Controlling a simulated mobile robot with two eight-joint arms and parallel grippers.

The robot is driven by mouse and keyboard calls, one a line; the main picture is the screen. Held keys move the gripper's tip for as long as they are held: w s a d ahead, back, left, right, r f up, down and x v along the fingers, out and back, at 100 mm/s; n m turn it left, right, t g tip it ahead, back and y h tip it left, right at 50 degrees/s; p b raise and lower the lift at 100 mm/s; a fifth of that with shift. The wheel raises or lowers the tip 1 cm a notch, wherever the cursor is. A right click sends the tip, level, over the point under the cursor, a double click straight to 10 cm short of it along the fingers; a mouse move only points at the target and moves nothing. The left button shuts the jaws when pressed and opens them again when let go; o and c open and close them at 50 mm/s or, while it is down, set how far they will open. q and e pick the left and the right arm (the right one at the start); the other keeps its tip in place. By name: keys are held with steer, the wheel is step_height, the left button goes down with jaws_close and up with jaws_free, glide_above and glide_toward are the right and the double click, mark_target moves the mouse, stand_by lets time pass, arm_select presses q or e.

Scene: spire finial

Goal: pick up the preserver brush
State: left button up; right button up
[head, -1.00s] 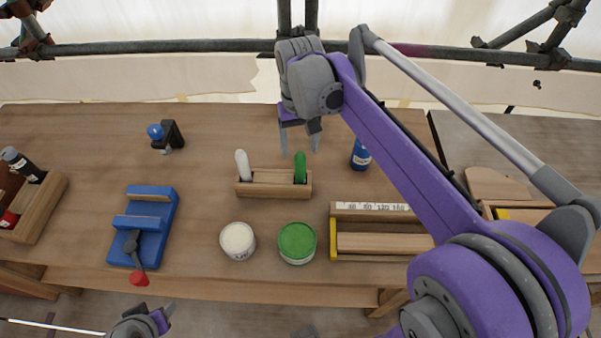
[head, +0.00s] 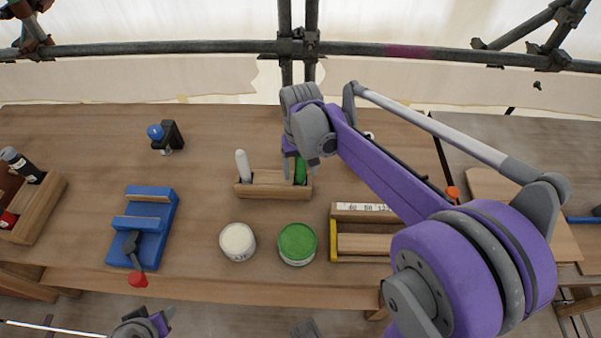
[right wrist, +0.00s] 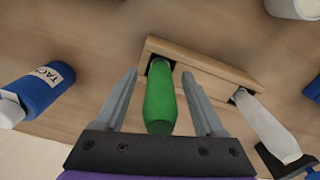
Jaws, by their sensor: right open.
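A green handle (head: 300,170) stands upright in the right end of a small wooden holder (head: 270,190); it looks like the preserver brush, though no label shows. Its bristle end is hidden in the holder. A white handle (head: 242,165) stands in the left end. My right gripper (right wrist: 160,78) is open, with one finger on each side of the green handle and gaps showing between fingers and handle in the right wrist view. My left gripper (head: 163,320) is low at the bottom edge of the head view, away from the holder; its jaws are unclear.
A white-topped tin (head: 237,240) and a green-topped tin (head: 297,242) stand in front of the holder. A blue bottle (right wrist: 38,90) lies close to the right gripper's side in the right wrist view. A blue clamp block (head: 145,230) is on the left.

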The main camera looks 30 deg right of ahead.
jaws_close()
steer(key=shift+r, duration=0.1)
step_height(320, 180, up, 10)
steer(key=shift+f+p, duration=0.1)
steer(key=shift+p, duration=0.25)
